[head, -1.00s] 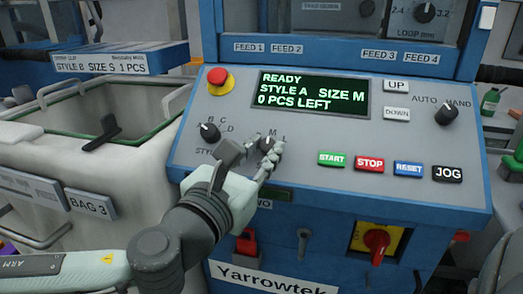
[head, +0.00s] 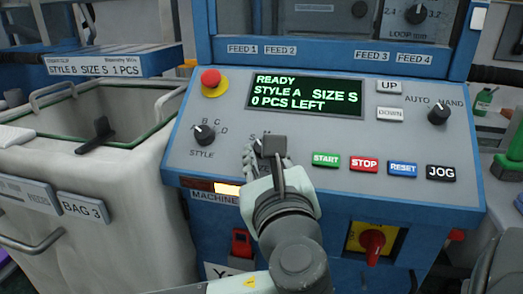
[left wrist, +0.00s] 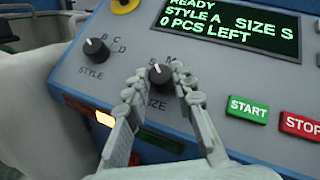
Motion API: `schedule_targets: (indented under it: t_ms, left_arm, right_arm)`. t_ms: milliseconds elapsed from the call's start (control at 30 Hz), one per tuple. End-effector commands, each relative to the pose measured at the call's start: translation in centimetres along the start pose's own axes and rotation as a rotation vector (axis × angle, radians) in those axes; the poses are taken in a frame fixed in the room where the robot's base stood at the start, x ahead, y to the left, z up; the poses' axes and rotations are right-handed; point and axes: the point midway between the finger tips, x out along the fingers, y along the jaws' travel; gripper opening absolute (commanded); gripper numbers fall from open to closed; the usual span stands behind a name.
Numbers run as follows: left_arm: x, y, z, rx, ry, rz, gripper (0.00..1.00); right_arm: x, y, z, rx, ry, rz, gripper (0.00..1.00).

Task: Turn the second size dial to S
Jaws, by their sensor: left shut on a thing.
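The size dial (left wrist: 158,74) is a small black knob with a white pointer mark, above the word SIZE in the left wrist view. The mark points up and slightly left, towards the S. My left gripper (left wrist: 160,84) is shut on the dial, one finger on each side. In the head view the same gripper (head: 266,158) covers most of the dial. The green display (head: 305,95) reads READY, STYLE A, SIZE S, 0 PCS LEFT. A label starting with MACHINE sits below the panel, partly hidden by my arm. My right gripper is not in view.
The style dial (head: 204,134) is left of the size dial. A red emergency button (head: 211,78) is above it. START (head: 326,160), STOP (head: 364,164), RESET (head: 402,169) and JOG (head: 441,173) buttons lie to the right. An amber lamp (head: 228,189) glows on the lower panel edge.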

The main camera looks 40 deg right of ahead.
Motion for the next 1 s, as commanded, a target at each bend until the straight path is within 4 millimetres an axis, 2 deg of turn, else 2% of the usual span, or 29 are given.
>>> schedule_targets:
  t_ms: [233,700,733,867,1000]
  left_arm:
    - [-0.01,-0.13,-0.06,-0.04,0.0,0.052,0.0]
    - [0.01,-0.13,-0.05,-0.048,-0.002,0.061,0.0]
    - [0.01,-0.13,-0.05,-0.048,-0.002,0.061,0.28]
    - [0.02,-0.13,-0.04,-0.047,-0.002,0.061,0.44]
    - [0.02,-0.13,-0.03,-0.047,-0.003,0.061,0.45]
  right_arm:
    - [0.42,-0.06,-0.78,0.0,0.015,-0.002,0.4]
    - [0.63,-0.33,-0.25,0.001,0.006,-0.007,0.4]
    - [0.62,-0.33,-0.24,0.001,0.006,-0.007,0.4]
    - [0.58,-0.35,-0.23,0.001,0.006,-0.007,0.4]
    - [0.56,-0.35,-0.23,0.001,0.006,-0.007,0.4]
